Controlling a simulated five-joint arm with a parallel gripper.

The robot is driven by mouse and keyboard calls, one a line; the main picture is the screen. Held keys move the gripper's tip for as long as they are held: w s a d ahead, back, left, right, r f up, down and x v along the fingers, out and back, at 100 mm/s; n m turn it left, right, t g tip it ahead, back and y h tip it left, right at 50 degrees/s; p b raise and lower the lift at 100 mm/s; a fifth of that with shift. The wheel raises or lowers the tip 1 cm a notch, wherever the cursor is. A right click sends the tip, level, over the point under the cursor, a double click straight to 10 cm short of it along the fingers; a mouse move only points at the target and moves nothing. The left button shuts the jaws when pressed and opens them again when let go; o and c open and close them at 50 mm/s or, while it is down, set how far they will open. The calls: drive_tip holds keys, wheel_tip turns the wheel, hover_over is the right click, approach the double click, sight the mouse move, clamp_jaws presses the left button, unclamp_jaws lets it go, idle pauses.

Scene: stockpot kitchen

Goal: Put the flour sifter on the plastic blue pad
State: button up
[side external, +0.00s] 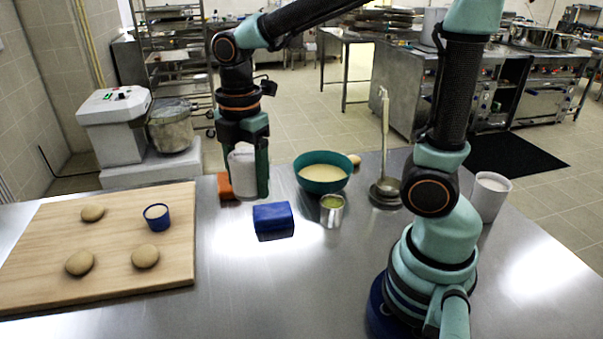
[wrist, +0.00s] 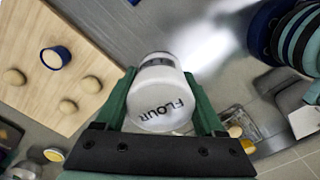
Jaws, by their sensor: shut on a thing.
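The flour sifter (side external: 242,165) is a white can; in the wrist view (wrist: 158,100) it carries the word FLOUR. My gripper (side external: 247,178) is shut on it, with a green finger on each side, and it also shows in the wrist view (wrist: 165,95). In the side view the fingers cover part of the can, and I cannot tell how far its base is from the table. The blue pad (side external: 273,217) is a small blue block on the steel table, just right of and nearer the camera than my gripper. I cannot make it out in the wrist view.
An orange block (side external: 225,186) sits behind my gripper. A teal bowl (side external: 322,184), a small tin (side external: 332,212) and a ladle (side external: 385,150) stand to the right. A wooden board (side external: 110,290) with dough balls and a blue cup (side external: 156,217) lies left.

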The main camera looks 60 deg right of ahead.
sight(272, 210)
drive_tip(key=w+d+r+n, duration=0.1)
drive_tip(key=w+d+r, duration=0.15)
drive_tip(key=d, duration=0.45)
drive_tip(key=w+d+r+n, duration=0.2)
drive_tip(key=w+d, duration=0.1)
drive_tip(key=d, duration=0.3)
drive_tip(key=f, duration=2)
drive_tip(key=shift+s+d+f, duration=0.1)
drive_tip(key=shift+d+f, duration=0.05)
drive_tip(key=shift+d, duration=0.2)
drive_tip(key=shift+f, duration=0.1)
drive_tip(key=o, duration=1.5)
